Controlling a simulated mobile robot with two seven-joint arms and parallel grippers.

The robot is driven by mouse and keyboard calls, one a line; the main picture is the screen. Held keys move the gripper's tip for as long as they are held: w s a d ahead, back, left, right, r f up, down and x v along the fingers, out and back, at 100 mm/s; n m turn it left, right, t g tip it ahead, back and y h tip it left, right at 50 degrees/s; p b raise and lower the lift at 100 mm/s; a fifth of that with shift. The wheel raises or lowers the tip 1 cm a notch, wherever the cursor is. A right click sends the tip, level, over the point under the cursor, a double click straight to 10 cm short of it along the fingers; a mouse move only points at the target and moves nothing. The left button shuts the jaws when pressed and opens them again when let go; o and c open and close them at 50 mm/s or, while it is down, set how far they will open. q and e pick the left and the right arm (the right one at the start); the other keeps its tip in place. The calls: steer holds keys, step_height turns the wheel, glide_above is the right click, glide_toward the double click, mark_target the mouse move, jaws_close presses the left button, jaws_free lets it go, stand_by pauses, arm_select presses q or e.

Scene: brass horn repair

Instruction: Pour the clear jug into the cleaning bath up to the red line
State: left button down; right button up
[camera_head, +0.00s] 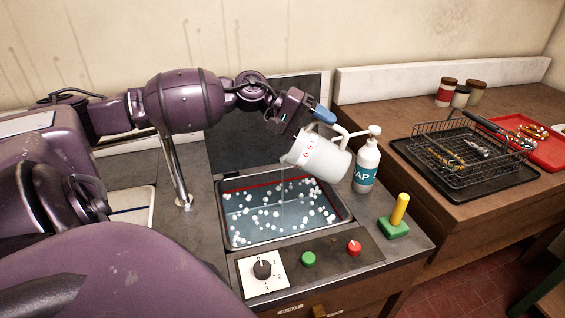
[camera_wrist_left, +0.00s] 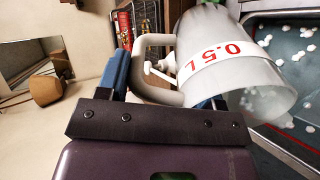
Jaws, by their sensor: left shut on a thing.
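The clear jug (camera_head: 318,155), marked 0.5 L in red, is tilted over the right back part of the cleaning bath (camera_head: 346,212). A thin stream falls from its lip into the bath. The bath holds bluish liquid with many white floating bits. The red line (camera_head: 262,186) runs along its inner back wall, and the liquid appears a little below it. My left gripper (camera_head: 312,116) is shut on the jug's handle above the bath. In the left wrist view the jug (camera_wrist_left: 232,60) lies tipped, its handle (camera_wrist_left: 148,72) at the blue fingers. My right gripper is not in view.
A soap bottle (camera_head: 367,165) stands close right of the jug. A green block with a yellow peg (camera_head: 394,227) sits right of the bath. A control panel (camera_head: 330,255) is in front. A wire basket (camera_head: 468,155) and red tray (camera_head: 545,150) are on the right bench.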

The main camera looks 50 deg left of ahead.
arm_select(q)
steer(key=shift+s+a+r+t, duration=0.15)
steer(key=shift+a+r+t, duration=0.05)
steer(key=shift+a+t, duration=0.1)
steer(key=shift+h, duration=0.4)
stand_by(0.5)
steer(key=shift+s+a+r+b, duration=0.2)
steer(key=shift+b, duration=0.15)
stand_by(0.8)
